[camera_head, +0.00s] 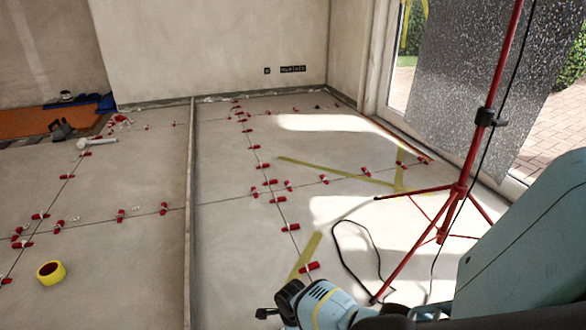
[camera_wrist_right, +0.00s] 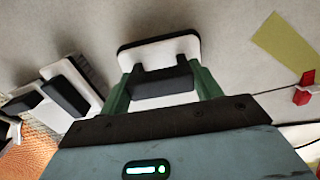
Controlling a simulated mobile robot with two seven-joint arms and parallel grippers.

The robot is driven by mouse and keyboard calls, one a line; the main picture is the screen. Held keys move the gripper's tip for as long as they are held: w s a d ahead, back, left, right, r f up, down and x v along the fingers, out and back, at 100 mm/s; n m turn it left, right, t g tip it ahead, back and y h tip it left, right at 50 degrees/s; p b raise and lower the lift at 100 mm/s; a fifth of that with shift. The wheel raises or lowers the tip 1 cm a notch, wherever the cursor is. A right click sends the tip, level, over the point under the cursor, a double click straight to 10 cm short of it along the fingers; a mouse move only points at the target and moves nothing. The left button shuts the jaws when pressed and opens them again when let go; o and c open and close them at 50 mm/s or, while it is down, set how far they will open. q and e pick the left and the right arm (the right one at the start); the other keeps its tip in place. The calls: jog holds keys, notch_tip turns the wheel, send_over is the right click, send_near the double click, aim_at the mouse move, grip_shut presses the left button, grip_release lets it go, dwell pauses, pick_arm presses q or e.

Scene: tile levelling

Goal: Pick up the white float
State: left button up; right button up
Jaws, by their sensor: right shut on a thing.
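The white float (camera_wrist_right: 182,48) shows in the right wrist view, with a white plate, a black edge and a dark handle. My right gripper (camera_wrist_right: 162,84) is shut on it, with the handle between the two green fingers. The floor lies behind the float, and I cannot tell how far it is from it. I cannot make out the float or the right gripper in the head view, where a large teal part of my arm fills the lower right. My left gripper is in neither view.
Black-and-white tools (camera_wrist_right: 66,88) lie left of the float, near an orange textured surface (camera_wrist_right: 30,158). A red tripod (camera_head: 459,190) with a cable stands at the right. A blue power tool (camera_head: 322,303) shows at the bottom. Yellow tape (camera_head: 51,272) and red clips dot the tiled floor.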

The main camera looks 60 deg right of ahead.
notch_tip(320, 180, up, 8)
jog(key=p, duration=0.5)
jog(key=shift+r+p, duration=0.35)
jog(key=shift+r, duration=0.1)
jog(key=shift+w, duration=0.1)
